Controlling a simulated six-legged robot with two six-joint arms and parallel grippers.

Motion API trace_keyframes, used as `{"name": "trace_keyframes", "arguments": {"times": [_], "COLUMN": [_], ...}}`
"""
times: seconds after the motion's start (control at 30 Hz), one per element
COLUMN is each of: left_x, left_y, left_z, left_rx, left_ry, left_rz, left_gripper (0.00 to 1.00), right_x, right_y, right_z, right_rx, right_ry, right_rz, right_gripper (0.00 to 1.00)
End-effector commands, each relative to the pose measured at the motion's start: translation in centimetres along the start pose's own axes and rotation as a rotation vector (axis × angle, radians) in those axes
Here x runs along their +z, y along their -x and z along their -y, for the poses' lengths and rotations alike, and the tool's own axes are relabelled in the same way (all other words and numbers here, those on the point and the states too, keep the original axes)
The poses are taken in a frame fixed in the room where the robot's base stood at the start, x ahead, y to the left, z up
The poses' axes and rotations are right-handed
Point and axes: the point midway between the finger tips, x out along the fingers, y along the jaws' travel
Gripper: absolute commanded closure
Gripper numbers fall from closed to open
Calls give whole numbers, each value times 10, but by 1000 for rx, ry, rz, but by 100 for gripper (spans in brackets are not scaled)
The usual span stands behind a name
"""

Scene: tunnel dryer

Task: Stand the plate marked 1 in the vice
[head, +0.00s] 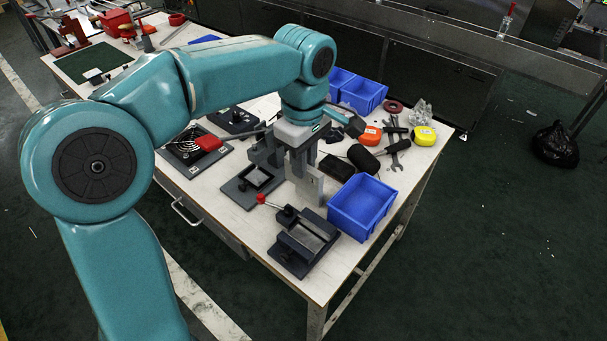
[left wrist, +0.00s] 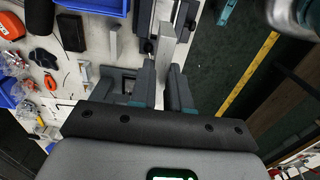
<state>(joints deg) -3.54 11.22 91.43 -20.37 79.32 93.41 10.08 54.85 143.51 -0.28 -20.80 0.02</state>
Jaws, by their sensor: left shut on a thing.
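My left gripper (head: 303,160) points down over the workbench and is shut on a light grey metal plate (head: 312,187). In the left wrist view the plate (left wrist: 165,50) shows edge-on between the two fingers (left wrist: 162,92) and sticks out past their tips. No number can be read on it. The dark grey vice (head: 305,242) stands near the bench's front corner, in front of and below the plate. A lever with a red knob (head: 261,199) is beside it. The plate looks apart from the vice. My right gripper is not in view.
A blue bin (head: 362,206) stands close to the right of the vice. A dark fixture with a square base (head: 250,186) stands to its left. The bench edge lies just in front.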

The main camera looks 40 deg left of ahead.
Motion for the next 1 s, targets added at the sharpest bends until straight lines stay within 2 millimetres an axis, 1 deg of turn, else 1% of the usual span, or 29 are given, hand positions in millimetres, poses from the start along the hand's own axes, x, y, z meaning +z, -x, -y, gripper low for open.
{"name": "trace_keyframes", "arguments": {"times": [0.03, 0.07, 0.2, 0.3, 0.37, 0.4, 0.47, 0.7, 0.8, 0.9, 1.0], "left_x": [0, 1, 7, 11, 12, 13, 12, 12, 12, 12, 12], "left_y": [5, 6, 4, 8, 6, 1, -11, -82, -109, -129, -140], "left_z": [0, -1, -3, -4, -3, -3, -2, -2, -2, -2, -3], "left_rx": [2, 2, 4, 2, -1, -3, -6, -8, -7, -5, -3], "left_ry": [-1, -1, -4, -4, -4, -4, -4, -3, -3, -4, -3], "left_rz": [0, 0, 0, 0, 0, 0, 0, 1, 1, 0, 0], "left_gripper": [100, 100, 100, 100, 100, 100, 100, 100, 100, 100, 100], "right_x": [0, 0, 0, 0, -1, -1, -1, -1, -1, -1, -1], "right_y": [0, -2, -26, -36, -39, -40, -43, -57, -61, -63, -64], "right_z": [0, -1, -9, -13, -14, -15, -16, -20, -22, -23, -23], "right_rx": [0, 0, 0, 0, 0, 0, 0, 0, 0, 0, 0], "right_ry": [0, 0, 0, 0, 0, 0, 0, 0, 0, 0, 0], "right_rz": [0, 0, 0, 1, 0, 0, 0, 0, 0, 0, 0], "right_gripper": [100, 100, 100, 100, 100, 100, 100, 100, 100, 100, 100]}}
